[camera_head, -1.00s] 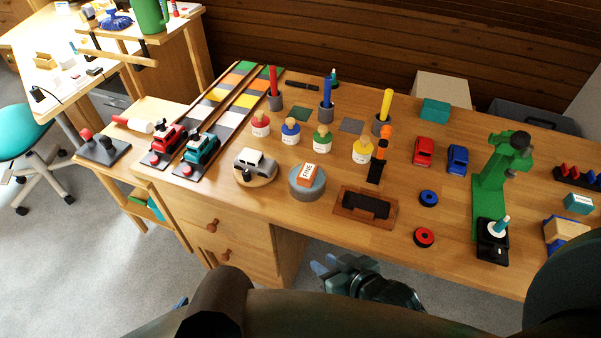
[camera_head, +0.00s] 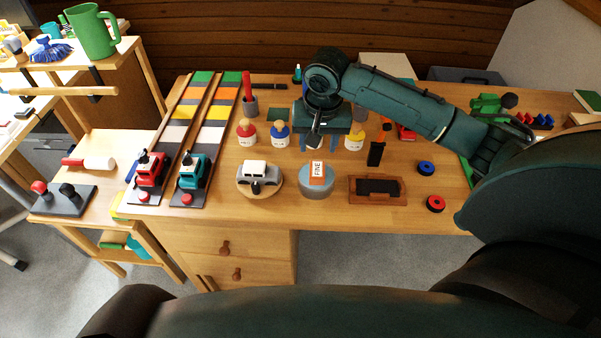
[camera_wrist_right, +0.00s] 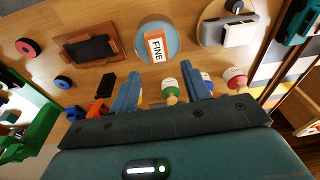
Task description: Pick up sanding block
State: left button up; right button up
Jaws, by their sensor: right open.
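The sanding block is an orange block with a white face marked FINE (camera_head: 317,170). It stands on a round grey-blue stand (camera_head: 316,190) near the front edge of the workbench. The block (camera_wrist_right: 156,48) and its stand also show in the right wrist view, beyond the fingertips. My right gripper (camera_head: 328,143) is open and empty, above the bench and behind the block. Its two blue fingers (camera_wrist_right: 162,84) are spread wide, apart from the block. It partly hides the labelled bottles behind it. My left gripper is not in view.
A toy car on a round wooden stand (camera_head: 259,187) is left of the block; a dark pad in a wooden tray (camera_head: 377,198) is right. Blue (camera_head: 426,168) and red (camera_head: 436,204) rings lie farther right.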

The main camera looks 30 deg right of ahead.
send_over(318, 169)
jog(key=s, duration=0.1)
jog(key=f, duration=0.5)
jog(key=shift+a+f, duration=0.2)
jog(key=shift+f, duration=0.2)
jog(key=shift+w+d+f, duration=0.1)
jog(key=shift+w+f, duration=0.1)
jog(key=shift+f, duration=0.85)
jog(key=shift+w+f, duration=0.15)
jog(key=shift+f, duration=0.9)
jog(key=shift+w+d+f, duration=0.1)
jog(key=shift+w+f, duration=0.1)
jog(key=shift+f, duration=0.85)
jog(key=c, duration=0.8)
jog(key=shift+r, duration=0.15)
notch_tip(318, 169, up, 10)
jog(key=shift+f, duration=0.1)
jog(key=o, duration=0.4)
jog(key=shift+c, duration=1.2)
